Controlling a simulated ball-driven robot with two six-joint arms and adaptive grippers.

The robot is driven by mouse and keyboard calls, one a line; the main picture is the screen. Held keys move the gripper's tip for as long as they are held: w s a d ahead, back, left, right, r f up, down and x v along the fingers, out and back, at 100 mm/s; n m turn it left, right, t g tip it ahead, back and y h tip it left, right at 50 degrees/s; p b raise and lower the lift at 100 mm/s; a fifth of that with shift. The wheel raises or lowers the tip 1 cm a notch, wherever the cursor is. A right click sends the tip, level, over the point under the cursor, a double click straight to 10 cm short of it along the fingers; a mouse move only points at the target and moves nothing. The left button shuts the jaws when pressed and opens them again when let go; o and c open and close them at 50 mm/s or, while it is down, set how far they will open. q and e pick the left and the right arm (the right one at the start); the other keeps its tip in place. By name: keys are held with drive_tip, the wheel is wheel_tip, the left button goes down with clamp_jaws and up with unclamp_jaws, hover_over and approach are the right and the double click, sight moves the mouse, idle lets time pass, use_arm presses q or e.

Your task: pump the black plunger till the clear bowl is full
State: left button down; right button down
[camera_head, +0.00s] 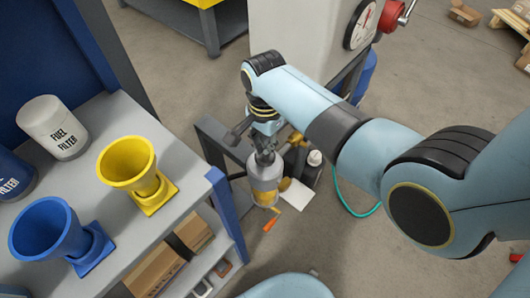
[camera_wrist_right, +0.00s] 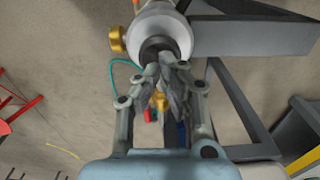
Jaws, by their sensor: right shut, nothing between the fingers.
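The right gripper (camera_head: 264,158) is shut with nothing between its fingers and points down over the top of the clear bowl (camera_head: 265,185). Yellowish liquid shows low in the bowl; its exact level is hard to read. In the right wrist view, the shut right gripper (camera_wrist_right: 165,72) has its fingertips at the black plunger (camera_wrist_right: 154,46), in the middle of the pale round top. I cannot tell whether they touch it. The plunger is hidden behind the fingers in the head view. The left gripper is not in view.
A grey shelf unit (camera_head: 120,112) at left holds a yellow funnel (camera_head: 125,162), a blue funnel (camera_head: 42,230) and filter cans. A dark steel frame (camera_head: 212,130) stands beside the bowl. An orange-handled part (camera_head: 269,223) hangs below it.

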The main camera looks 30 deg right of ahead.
drive_tip(key=shift+f, duration=0.1)
drive_tip(key=shift+f+b, duration=1.25)
drive_tip(key=shift+f, duration=0.65)
drive_tip(key=shift+r, duration=0.1)
drive_tip(key=shift+r+p, duration=1.95)
drive_tip(key=shift+p, duration=0.3)
drive_tip(key=shift+f, duration=0.25)
